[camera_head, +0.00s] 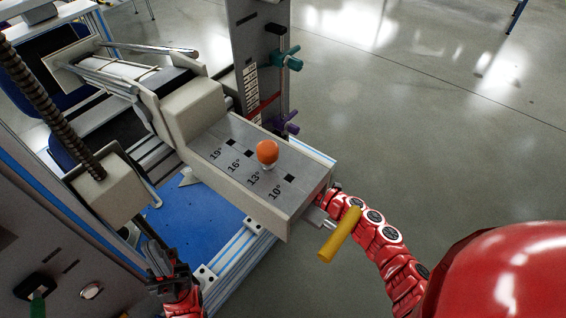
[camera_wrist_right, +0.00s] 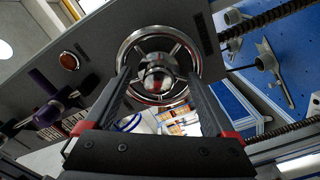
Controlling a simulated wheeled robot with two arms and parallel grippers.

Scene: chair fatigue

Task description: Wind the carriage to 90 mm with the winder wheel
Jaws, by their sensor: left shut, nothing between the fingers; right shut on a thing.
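The winder wheel (camera_wrist_right: 160,72) is a chrome ring with spokes and a shiny round hub, on a grey panel in the right wrist view. In the head view my right arm passes behind the angle console (camera_head: 245,170), which hides that gripper and the wheel. A post carries a scale strip (camera_head: 251,88) with a red pointer (camera_head: 263,106); its figures are too small to read. My left gripper (camera_head: 160,262) is shut and empty at the lower left.
The console has 19°, 16°, 13° and 10° slots and an orange ball knob (camera_head: 267,152). A yellow crank handle (camera_head: 340,234) sticks out at its front end. Teal (camera_head: 287,58) and purple (camera_head: 286,123) knobs sit on the post. A threaded rod (camera_head: 45,100) stands left. Floor at right is clear.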

